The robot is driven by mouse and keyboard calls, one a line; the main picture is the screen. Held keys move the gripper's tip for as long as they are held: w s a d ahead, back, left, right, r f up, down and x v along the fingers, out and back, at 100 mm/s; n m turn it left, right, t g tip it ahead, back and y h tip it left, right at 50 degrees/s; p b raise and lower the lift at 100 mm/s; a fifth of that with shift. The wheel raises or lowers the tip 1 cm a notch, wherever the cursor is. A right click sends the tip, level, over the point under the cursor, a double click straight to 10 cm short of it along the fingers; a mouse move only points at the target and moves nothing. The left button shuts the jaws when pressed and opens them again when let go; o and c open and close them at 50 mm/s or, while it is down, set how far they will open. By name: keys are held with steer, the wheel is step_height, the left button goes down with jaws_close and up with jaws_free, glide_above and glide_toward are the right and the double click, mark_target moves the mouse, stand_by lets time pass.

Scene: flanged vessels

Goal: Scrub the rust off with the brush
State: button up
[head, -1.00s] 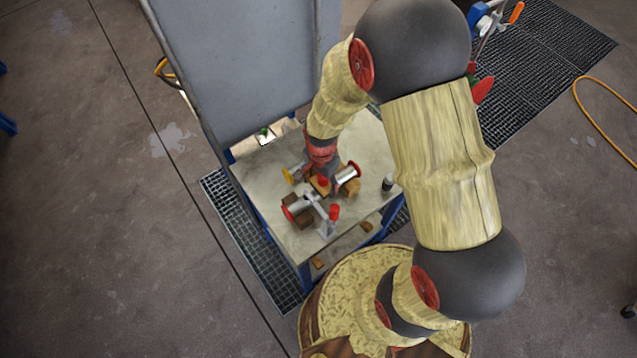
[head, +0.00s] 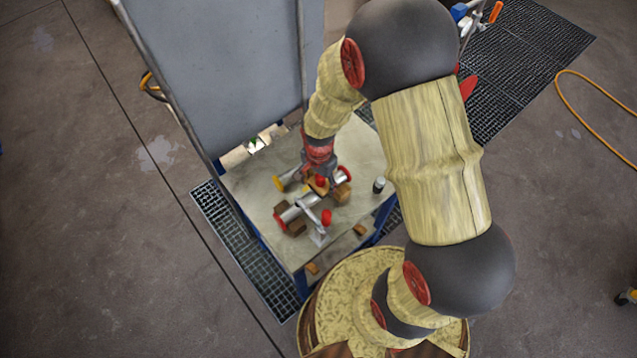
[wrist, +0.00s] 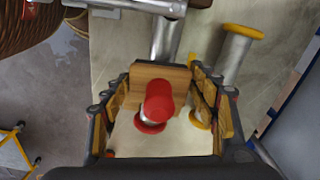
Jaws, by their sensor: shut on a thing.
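My gripper (wrist: 163,108) is shut on a wooden block, which looks like the brush (wrist: 178,73). One finger is on each side of it in the wrist view. In the head view the brush (head: 318,187) is under my gripper (head: 319,178), over the silver flanged vessel (head: 300,208). A red round part (wrist: 158,94) shows in front of the block; I cannot tell whether it belongs to brush or vessel. The vessel's silver pipe (wrist: 165,40) passes behind the block. Bristles, and whether they touch metal, are hidden. I cannot make out rust.
Wooden blocks (head: 341,194) support the vessels on the grey bench (head: 262,190). A tall grey panel (head: 220,70) rises behind the bench.

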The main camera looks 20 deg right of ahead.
steer(key=shift+r+p, duration=2.7)
steer(key=shift+r, duration=1.25)
